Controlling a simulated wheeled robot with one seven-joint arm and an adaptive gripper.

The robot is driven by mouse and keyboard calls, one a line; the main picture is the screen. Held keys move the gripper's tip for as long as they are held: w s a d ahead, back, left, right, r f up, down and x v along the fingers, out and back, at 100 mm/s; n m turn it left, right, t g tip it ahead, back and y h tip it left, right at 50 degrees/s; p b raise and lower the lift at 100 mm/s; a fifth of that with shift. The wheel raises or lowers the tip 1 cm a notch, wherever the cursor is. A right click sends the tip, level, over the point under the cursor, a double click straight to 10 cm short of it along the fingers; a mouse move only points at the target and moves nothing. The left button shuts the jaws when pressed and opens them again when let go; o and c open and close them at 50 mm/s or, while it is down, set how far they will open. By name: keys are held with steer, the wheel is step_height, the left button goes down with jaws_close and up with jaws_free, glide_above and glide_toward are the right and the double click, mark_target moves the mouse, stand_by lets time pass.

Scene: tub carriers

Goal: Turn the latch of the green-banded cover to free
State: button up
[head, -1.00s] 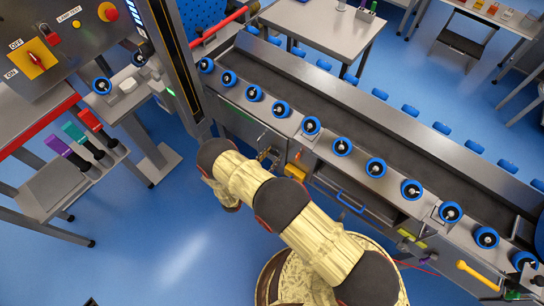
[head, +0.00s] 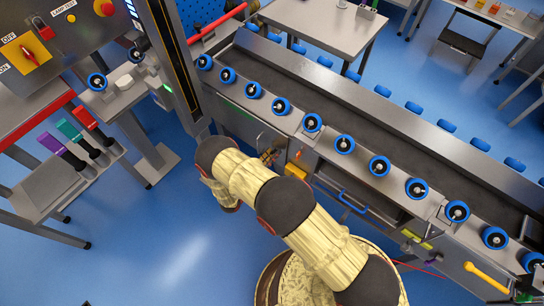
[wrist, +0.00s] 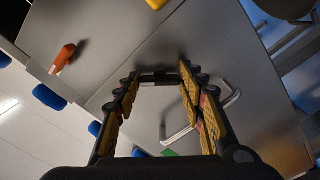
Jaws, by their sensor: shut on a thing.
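The green-banded cover (head: 237,122) is a grey panel on the front of the conveyor. In the head view, a short green strip shows near its top left. The wrist view shows its grey face (wrist: 222,60), a bent silver handle (wrist: 228,108) partly behind my right finger, and a bit of green (wrist: 168,153) low between the fingers. My gripper (wrist: 160,78) is at the cover, its yellow-padded fingers apart and shut on a dark bar across their tips, which seems to be the latch. In the head view, my gripper (head: 268,156) is small, and the latch's angle cannot be told.
An orange-red latch (head: 299,154) and a yellow block (head: 296,171) are right of my gripper. A blue handle (head: 352,203) is farther right. Blue rollers (head: 312,122) line the conveyor edge above. A dark post (head: 172,60) stands left. Blue floor is open at lower left.

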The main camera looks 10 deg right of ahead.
steer(key=shift+n+b, duration=0.5)
steer(key=shift+n, duration=3.5)
steer(key=o, duration=1.1)
steer(key=shift+o, duration=0.2)
steer(key=v, duration=1.2)
